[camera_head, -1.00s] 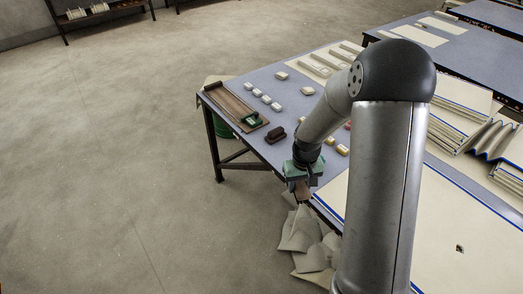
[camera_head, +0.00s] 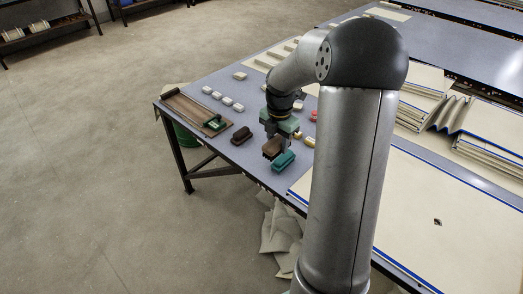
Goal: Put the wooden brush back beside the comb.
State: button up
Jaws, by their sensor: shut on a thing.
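My gripper (camera_head: 275,143), under a green wrist part, is shut on a brown block-shaped thing (camera_head: 272,149), which looks like the wooden brush. It has a paler lower edge and is over the near-left part of the table. Whether it touches the tabletop I cannot tell. A teal block (camera_head: 284,161) lies just in front and to the right of it. A dark brown brush-like piece (camera_head: 241,135) lies to its left, apart from it. I cannot make out for certain which piece is the comb.
The blue-grey table (camera_head: 218,148) carries a wooden tray (camera_head: 184,108) at its left end and several small white blocks (camera_head: 227,101). A red piece (camera_head: 313,116) and a yellow block (camera_head: 309,142) lie right of my gripper. Pale cloths (camera_head: 277,235) are heaped below the table's edge.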

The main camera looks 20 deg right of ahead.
jog(key=w+f, duration=0.3)
jog(key=w, duration=0.1)
jog(key=w+f+p, duration=0.1)
jog(key=w+f, duration=0.1)
jog(key=w, duration=0.2)
jog(key=w+f, duration=0.3)
jog(key=w, duration=0.1)
jog(key=shift+w+d+f+p, duration=0.25)
jog(key=shift+d+f+p, duration=0.05)
jog(key=shift+d+f, duration=0.1)
jog(key=shift+w+f, duration=0.3)
jog(key=shift+f, duration=0.05)
jog(key=shift+w+f, duration=0.1)
jog(key=shift+f, duration=1.5)
jog(key=shift+f, duration=0.2)
jog(key=o, duration=1)
jog(key=shift+c, duration=0.2)
jog(key=shift+r, duration=0.1)
